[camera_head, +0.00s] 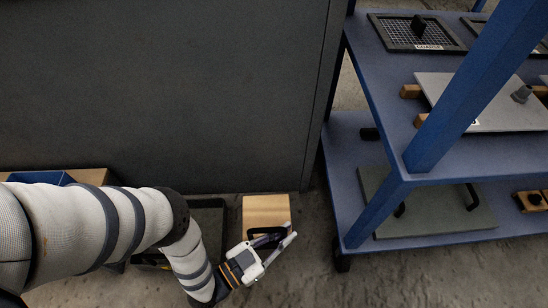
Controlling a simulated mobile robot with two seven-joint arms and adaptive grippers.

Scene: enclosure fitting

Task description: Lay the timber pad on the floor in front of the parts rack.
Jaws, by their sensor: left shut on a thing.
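The timber pad (266,208) is a pale, light-brown wooden block. It shows at the lower middle, close to the base of the dark grey enclosure and left of the blue parts rack (376,165). My left gripper (284,238) is at the pad's near end, shut on what looks like a dark handle on the pad. The fingers and the handle cover the near edge. I cannot tell whether the pad rests on the floor (310,270) or is held just above it. My right gripper is out of view.
The dark enclosure wall (160,90) fills the upper left. The rack carries a mesh panel (418,33), a light grey plate (490,100) and, lower, a grey-green panel (440,210). A dark tray (208,215) lies left of the pad. Floor is bare at the lower right.

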